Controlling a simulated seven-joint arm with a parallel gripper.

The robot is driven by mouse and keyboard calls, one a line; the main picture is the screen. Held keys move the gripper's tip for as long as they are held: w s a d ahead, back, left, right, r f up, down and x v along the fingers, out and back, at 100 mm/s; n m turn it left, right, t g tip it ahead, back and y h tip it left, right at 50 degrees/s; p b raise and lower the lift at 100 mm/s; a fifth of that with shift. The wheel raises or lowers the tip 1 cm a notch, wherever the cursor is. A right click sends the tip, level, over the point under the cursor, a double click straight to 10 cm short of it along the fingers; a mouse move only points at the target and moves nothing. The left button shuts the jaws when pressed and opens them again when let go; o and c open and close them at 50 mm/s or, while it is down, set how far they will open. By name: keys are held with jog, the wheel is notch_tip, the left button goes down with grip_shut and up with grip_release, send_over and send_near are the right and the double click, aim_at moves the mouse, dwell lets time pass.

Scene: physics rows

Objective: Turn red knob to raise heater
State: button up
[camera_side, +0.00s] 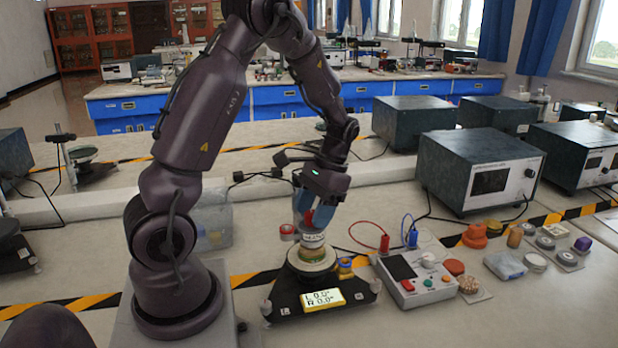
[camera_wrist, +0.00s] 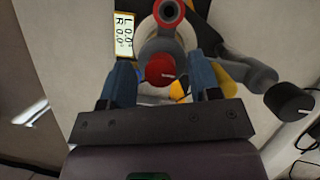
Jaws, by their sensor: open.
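The red knob (camera_side: 309,216) is on the upright apparatus. It also shows in the wrist view (camera_wrist: 160,68), between the two blue fingers. My gripper (camera_side: 316,212) points down over the apparatus, with its fingers open on either side of the knob; it also shows in the wrist view (camera_wrist: 158,72). I cannot tell whether either finger touches the knob. A pale labelled cylinder (camera_side: 313,240) is below the knob, over a round disc on a black base (camera_side: 290,297). A second red-ended part (camera_side: 288,229) sticks out to the left. I cannot make out which part is the heater.
A yellow display (camera_side: 322,300) on the base reads L 0.0° R 0.0°. A control box (camera_side: 418,276) with red and blue leads stands to the right. A dark instrument box (camera_side: 478,170) is behind it. Small parts lie at the right.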

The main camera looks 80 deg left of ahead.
jog(key=m+y, duration=0.1)
jog(key=m, duration=0.3)
jog(key=shift+d+m+y, duration=0.15)
jog(key=shift+m+y, duration=0.25)
jog(key=m+y, duration=0.1)
jog(key=m, duration=0.3)
jog(key=shift+m+y, duration=0.4)
jog(key=m+t+y, duration=0.1)
jog(key=m, duration=0.3)
jog(key=shift+s+d+m, duration=0.1)
jog(key=shift+m, duration=0.2)
jog(key=m+t, duration=0.1)
jog(key=m, duration=0.2)
jog(key=m+t+y, duration=0.1)
jog(key=m, duration=0.2)
jog(key=shift+s+t, duration=0.1)
jog(key=shift+t, duration=0.3)
jog(key=v, duration=1.3)
jog(key=s+d+r+n+t+h, duration=0.2)
jog(key=s+d+n+t, duration=0.1)
jog(key=d+n, duration=0.3)
jog(key=s+d+r+n+t+h, duration=0.2)
jog(key=d+n, duration=0.3)
jog(key=n, duration=0.5)
jog(key=shift+s+d+r+n+t, duration=0.4)
jog(key=shift+r+t, duration=0.1)
jog(key=shift+r, duration=0.15)
